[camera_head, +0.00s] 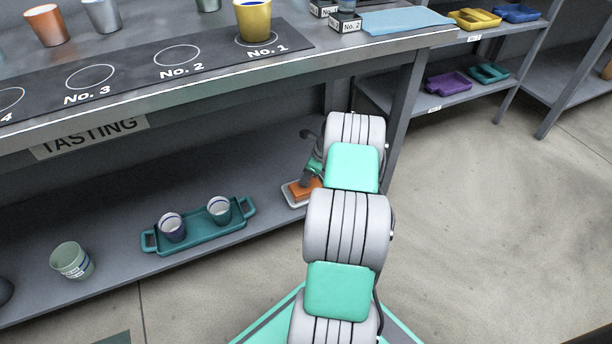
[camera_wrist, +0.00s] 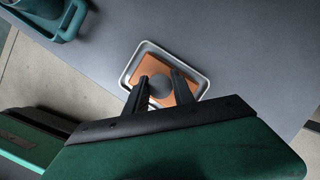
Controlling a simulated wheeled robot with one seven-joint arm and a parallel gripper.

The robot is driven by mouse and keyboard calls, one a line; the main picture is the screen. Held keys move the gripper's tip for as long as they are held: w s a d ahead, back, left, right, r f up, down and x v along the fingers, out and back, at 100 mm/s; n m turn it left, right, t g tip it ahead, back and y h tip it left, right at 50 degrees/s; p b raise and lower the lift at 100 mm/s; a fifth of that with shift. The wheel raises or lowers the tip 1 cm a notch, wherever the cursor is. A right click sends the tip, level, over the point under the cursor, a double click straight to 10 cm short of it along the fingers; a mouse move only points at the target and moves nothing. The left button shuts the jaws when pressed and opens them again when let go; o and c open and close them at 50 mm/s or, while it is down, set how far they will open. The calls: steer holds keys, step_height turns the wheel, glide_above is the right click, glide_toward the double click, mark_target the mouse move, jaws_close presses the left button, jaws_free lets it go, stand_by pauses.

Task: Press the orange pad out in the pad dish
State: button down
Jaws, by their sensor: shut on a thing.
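The orange pad (camera_wrist: 184,93) lies inside the white-rimmed pad dish (camera_wrist: 201,75) in the wrist view. In the head view the orange pad (camera_head: 299,192) and the dish (camera_head: 288,203) are on the lower shelf under the tasting counter, partly hidden by my arm. My gripper (camera_wrist: 160,88) is over the dish, its two dark fingers shut on a round grey knob (camera_wrist: 160,84) at the pad's middle. In the head view my gripper (camera_head: 308,181) is mostly hidden behind my wrist. Whether the pad touches the dish floor cannot be told.
A teal tray (camera_head: 203,238) with two cups stands left of the dish on the lower shelf (camera_head: 120,244). A pale green cup (camera_head: 72,260) stands farther left. The counter's front edge (camera_head: 215,83) overhangs the shelf. A counter leg (camera_head: 405,122) stands right of the dish.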

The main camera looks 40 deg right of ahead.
steer(key=shift+s+a+f, duration=0.1)
steer(key=shift+f, duration=0.05)
step_height(320, 180, up, 6)
steer(key=p, duration=0.5)
steer(key=shift+p, duration=0.3)
